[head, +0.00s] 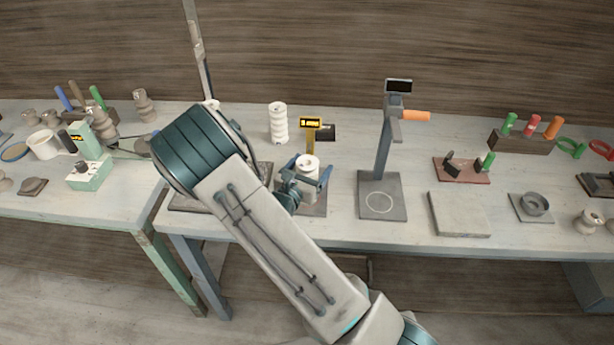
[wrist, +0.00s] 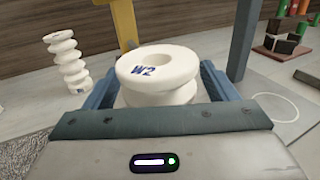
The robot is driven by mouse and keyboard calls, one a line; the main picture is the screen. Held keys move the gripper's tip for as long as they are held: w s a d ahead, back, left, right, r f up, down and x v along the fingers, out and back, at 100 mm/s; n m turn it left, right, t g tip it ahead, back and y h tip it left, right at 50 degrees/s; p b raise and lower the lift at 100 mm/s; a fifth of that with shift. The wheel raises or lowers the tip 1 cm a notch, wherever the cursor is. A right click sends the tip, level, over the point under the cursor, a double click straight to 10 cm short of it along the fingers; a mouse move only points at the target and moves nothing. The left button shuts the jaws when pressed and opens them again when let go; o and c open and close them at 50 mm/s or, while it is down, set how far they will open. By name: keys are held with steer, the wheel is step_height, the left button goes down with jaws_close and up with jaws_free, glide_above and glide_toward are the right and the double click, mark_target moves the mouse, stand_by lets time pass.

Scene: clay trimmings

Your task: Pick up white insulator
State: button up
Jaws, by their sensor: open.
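A white ribbed insulator (head: 308,166) stands upright on a dark plate (head: 313,209) in front of a yellow stand with a small display. In the wrist view the same insulator (wrist: 158,72) shows a round top with a hole and the blue mark "W2". My gripper (head: 305,172) is open, with one blue finger on each side of this insulator; I cannot tell whether they touch it. A second, taller white ribbed insulator (head: 278,123) stands upright behind and to the left, and it also shows in the wrist view (wrist: 66,62).
A blue-grey stand (head: 383,150) with an orange handle rises right of the gripper. The yellow stand (head: 311,134) is close behind it. A grey slab (head: 458,214) lies farther right. Stoneware pieces and a green box (head: 88,173) are at the left.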

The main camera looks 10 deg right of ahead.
steer(key=c, duration=1.4)
steer(key=shift+c, duration=1)
steer(key=shift+r, duration=0.1)
